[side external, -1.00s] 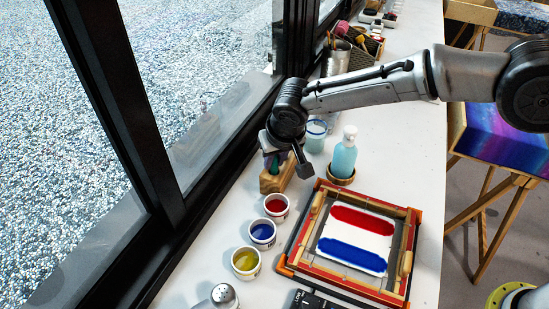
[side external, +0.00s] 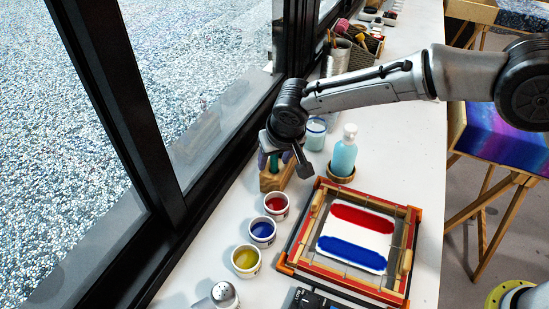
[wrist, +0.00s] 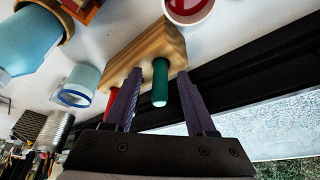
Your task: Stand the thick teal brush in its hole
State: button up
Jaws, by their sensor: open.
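The thick teal brush (wrist: 160,84) stands up from the wooden block (wrist: 146,45), its lower end in the block's top; how deep it sits is hidden. My gripper (wrist: 160,75) is open, with one purple finger on each side of the brush and a visible gap on both sides. A red brush (wrist: 112,102) stands in the same block, partly behind the left finger. In the side view, the block (side external: 272,183) is by the window, and the teal brush (side external: 274,163) shows under my gripper (side external: 277,164).
Cups of red (side external: 276,204), blue (side external: 262,232) and yellow (side external: 245,260) paint stand in front of the block. A teal bottle (side external: 344,155) and a glass jar (side external: 315,134) are to its right. A framed screen (side external: 407,262) lies front right. The black window frame is close on the left.

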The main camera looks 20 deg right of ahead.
jog(key=v, duration=1.3)
jog(key=shift+r, duration=0.35)
jog(key=shift+s, duration=0.1)
